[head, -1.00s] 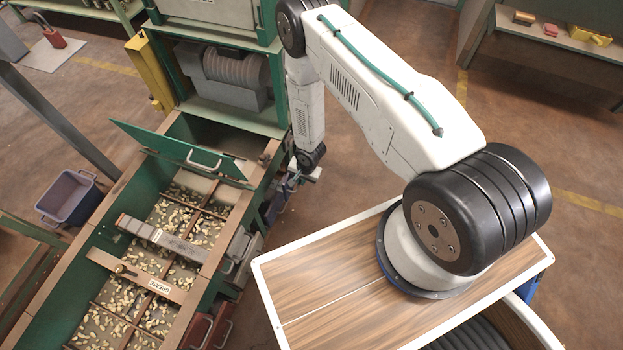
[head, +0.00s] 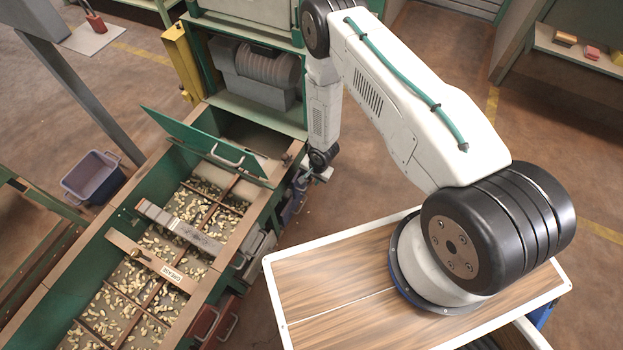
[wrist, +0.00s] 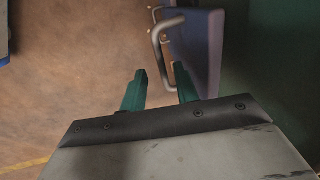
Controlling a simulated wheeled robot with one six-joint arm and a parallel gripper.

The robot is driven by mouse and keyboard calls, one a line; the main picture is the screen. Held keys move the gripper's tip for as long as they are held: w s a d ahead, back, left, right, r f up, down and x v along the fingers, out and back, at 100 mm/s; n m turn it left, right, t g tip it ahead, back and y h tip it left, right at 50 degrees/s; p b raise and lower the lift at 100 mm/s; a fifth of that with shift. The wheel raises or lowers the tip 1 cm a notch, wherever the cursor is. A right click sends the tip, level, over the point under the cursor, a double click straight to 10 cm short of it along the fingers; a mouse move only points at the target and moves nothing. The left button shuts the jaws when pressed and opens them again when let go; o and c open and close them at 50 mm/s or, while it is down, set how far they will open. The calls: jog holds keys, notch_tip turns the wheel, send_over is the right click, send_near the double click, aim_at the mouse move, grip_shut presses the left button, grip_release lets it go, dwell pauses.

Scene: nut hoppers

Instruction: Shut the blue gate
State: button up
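The blue gate (wrist: 194,48) shows in the wrist view as a blue-purple panel with a bent metal handle (wrist: 160,40) on its left side. In the head view the blue gate (head: 291,203) is a small, partly hidden patch on the hopper's right side, below my wrist.
The green hopper trough (head: 268,200) holds nuts, with a raised green lid (head: 190,140) across it. A blue-grey bin (head: 92,178) stands left.

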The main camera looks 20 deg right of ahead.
notch_tip(320, 180, up, 7)
jog(key=d, duration=0.1)
jog(key=shift+s, duration=0.45)
